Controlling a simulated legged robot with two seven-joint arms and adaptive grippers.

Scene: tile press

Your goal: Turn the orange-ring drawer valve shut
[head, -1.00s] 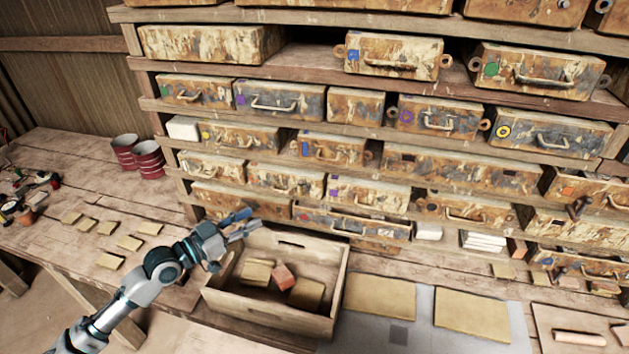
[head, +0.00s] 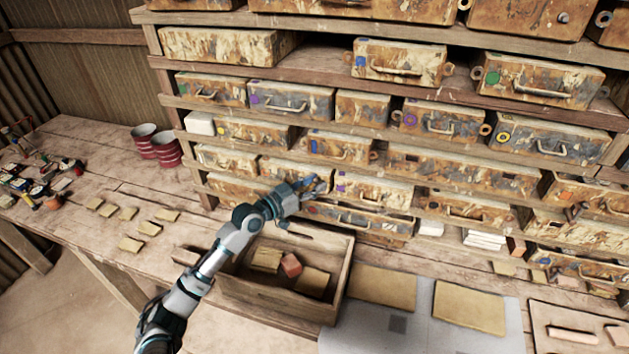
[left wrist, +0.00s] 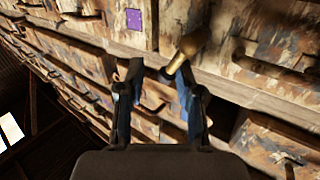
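My left gripper (head: 316,185) is in front of the middle drawers of the rack, close to the drawer with a purple square (head: 340,188). In the left wrist view my left gripper (left wrist: 150,76) has its two dark-and-blue fingers apart with nothing held between them. A brass valve handle (left wrist: 188,50) stands out just beyond the right finger's tip. I cannot tell whether it touches. A drawer with a small orange mark (head: 465,207) sits right of the gripper. I cannot make out clearly whether that mark is a ring. My right gripper is not in view.
An open wooden crate (head: 335,292) with tan blocks and a red block lies below my left arm. Tan tiles (head: 470,307) lie on the bench at right. Red-banded cans (head: 165,150) and small tiles are at left. The wooden shelf edges stick out between drawers.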

